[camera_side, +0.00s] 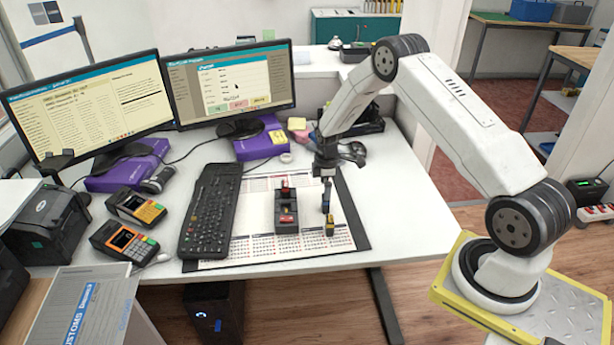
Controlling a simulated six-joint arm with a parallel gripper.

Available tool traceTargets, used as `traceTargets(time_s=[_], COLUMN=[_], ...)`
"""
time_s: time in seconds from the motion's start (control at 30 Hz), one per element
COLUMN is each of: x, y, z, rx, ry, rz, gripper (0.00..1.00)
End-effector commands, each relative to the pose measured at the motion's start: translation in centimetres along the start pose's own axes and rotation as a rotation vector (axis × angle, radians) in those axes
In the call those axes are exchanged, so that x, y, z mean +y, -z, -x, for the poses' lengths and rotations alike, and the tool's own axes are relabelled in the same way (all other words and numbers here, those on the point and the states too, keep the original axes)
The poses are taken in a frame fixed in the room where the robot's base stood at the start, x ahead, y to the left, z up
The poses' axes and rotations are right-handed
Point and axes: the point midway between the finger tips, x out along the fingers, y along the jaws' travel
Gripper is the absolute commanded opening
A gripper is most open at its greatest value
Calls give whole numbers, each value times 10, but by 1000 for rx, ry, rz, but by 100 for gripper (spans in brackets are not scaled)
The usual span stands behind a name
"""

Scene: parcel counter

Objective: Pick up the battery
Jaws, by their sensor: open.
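A small dark block with a yellow part (330,226), which looks like the battery, stands on the calendar desk mat near its right side. It is too small for me to make out its details. The gripper is open. I cannot tell whether a finger touches the block or overlaps it only in the view. A dark grey holder (287,226) with red parts on it sits on the mat to the left of the gripper.
Two card terminals (124,240) stand farther left. Two monitors (228,85) on purple boxes (262,143) stand behind. The white desk right of the mat is clear.

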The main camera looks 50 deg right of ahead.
Motion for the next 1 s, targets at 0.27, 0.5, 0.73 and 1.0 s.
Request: traceTargets(time_s=[0.27,0.5,0.73,1.0], x=[4,4,4,4], y=[-4,-4,-4,-4], z=[-9,-20,-34,-37], rx=[-2,-3,-3,-2], ry=[6,7,7,6], rz=[22,21,21,21], gripper=[94,94,94,94])
